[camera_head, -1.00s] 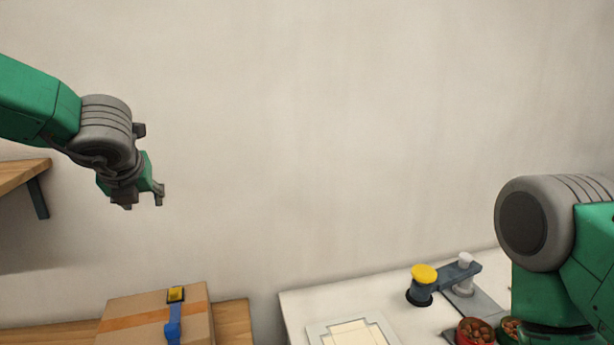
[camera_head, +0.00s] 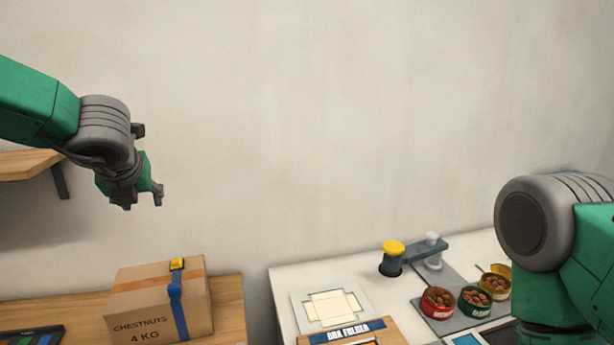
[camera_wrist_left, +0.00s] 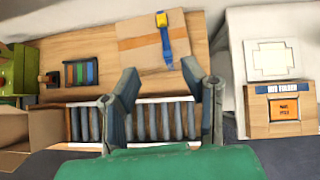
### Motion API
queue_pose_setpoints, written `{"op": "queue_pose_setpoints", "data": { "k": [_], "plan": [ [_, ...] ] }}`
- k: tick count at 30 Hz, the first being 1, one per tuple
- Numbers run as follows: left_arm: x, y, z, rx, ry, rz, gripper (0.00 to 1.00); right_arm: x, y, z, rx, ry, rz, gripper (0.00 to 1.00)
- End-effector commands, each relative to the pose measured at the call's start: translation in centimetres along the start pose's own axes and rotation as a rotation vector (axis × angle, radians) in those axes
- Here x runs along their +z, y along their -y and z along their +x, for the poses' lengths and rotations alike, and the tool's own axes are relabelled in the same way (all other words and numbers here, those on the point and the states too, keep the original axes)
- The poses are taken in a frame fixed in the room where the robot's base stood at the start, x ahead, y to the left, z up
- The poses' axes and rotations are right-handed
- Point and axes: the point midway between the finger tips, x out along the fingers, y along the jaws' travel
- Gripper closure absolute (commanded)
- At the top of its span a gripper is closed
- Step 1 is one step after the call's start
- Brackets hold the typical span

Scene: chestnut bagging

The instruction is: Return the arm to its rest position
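My left arm comes in from the left in the head view, raised well above the tables. Its gripper (camera_head: 140,200) hangs in front of the bare wall, with no object at it. In the left wrist view the two fingers of this gripper (camera_wrist_left: 165,100) stand apart with nothing between them. A slatted surface shows below and behind the fingers. My right arm shows at the right edge of the head view as a grey joint and green links. Its gripper is outside the frame.
A chestnut carton (camera_head: 160,310) with a blue strap stands on the wooden table (camera_head: 230,310). The white table (camera_head: 290,285) holds a box folder (camera_head: 348,330), a yellow-topped device (camera_head: 393,250) and bowls of chestnuts (camera_head: 438,302). A wooden shelf (camera_head: 25,163) is below my left arm.

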Motion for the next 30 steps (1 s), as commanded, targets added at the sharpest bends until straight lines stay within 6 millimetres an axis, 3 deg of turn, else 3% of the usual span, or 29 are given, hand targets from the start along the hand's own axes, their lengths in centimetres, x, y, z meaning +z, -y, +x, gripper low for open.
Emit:
{"op": "queue_pose_setpoints", "data": {
  "k": [2, 8, 17, 23, 26, 27, 30],
  "plan": [
    [0.0, 0.0, 0.0, 0.0, 0.0, 0.0, 0.62, 0.0, 0.0, 0.0, 0.0, -0.001, 0.0, 0.52],
    [-3.1, -0.3, 3.0, 0.039, -0.015, 0.224, 0.62, 0.0, 0.0, 0.0, 0.0, -0.001, 0.0, 0.52],
    [-10.1, -1.7, 7.4, 0.077, -0.057, 0.706, 0.62, 0.0, 0.0, 0.0, 0.0, -0.001, 0.0, 0.52],
    [-18.4, -3.2, 11.3, 0.047, -0.123, 1.24, 0.62, 0.0, 0.0, 0.0, 0.0, 0.0, 0.0, 0.52],
    [-25.2, -4.5, 13.0, -0.031, -0.172, 1.632, 0.62, 0.0, 0.0, 0.0, 0.0, 0.0, 0.0, 0.52],
    [-28.2, -5.1, 13.4, -0.082, -0.187, 1.804, 0.62, 0.0, 0.0, 0.0, 0.0, 0.0, 0.0, 0.52],
    [-35.7, -6.6, 13.3, -0.249, -0.201, 2.21, 0.62, 0.0, 0.0, 0.0, 0.0, 0.0, 0.0, 0.52]
  ]
}}
